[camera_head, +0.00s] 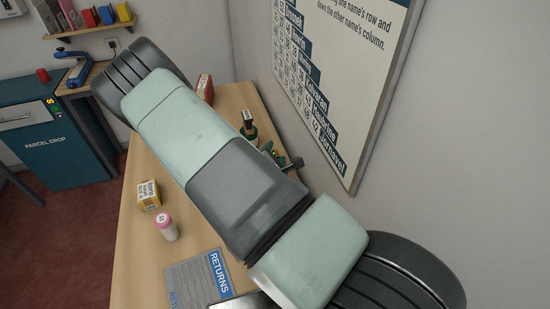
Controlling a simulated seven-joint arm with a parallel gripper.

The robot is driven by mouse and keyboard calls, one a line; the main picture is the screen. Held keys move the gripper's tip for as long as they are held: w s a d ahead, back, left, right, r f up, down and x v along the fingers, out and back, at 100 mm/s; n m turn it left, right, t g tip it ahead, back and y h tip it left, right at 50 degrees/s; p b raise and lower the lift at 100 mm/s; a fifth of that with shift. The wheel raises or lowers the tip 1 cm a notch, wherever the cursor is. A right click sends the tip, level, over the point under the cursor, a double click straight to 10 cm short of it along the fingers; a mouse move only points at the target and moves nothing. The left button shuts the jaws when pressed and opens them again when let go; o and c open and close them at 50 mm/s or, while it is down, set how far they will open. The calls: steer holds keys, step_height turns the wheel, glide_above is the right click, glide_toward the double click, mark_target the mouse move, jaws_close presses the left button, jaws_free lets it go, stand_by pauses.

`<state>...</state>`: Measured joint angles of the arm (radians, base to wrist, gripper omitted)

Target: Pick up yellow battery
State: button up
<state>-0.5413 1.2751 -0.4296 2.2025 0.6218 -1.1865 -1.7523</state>
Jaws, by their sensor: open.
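A small yellow box (148,195) with a white printed label and dark text stands near the left edge of the wooden counter (135,240). It is the only clearly yellow thing I see on the counter; I cannot tell whether it is the battery. My own arm crosses the picture from upper left to lower right and hides much of the counter. I cannot make out my gripper or its fingers.
A pink-capped white bottle (168,228) stands just in front of the yellow box. A returns sheet (200,280) lies nearer. Beyond my arm are a red box (205,89), a dark green bottle (249,127) and a green and dark item (283,161) by the wall.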

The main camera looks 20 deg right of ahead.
mark_target(275, 151)
steer(key=s+f+n+t, duration=0.1)
steer(key=n, duration=0.2)
steer(key=s+f+n+t+y, duration=0.1)
steer(key=n, duration=0.2)
steer(key=s+d+f+n+t+y, duration=0.1)
steer(key=n+t, duration=0.1)
steer(key=n, duration=0.1)
steer(key=shift+s+f+n, duration=0.25)
steer(key=shift+f+n, duration=0.1)
steer(key=shift+n, duration=0.05)
steer(key=n, duration=0.1)
steer(key=s+n+y, duration=0.1)
steer(key=n+t, duration=0.1)
steer(key=shift+s+a+f+n+y, duration=0.2)
steer(key=shift+s+f+n+y, duration=0.1)
steer(key=shift+n+y, duration=0.1)
steer(key=w, duration=0.3)
steer(key=w+d, duration=0.1)
steer(key=w, duration=0.6)
steer(key=shift+w+d+r, duration=0.1)
steer(key=shift+w+d, duration=0.05)
steer(key=shift+w, duration=0.25)
jaws_close()
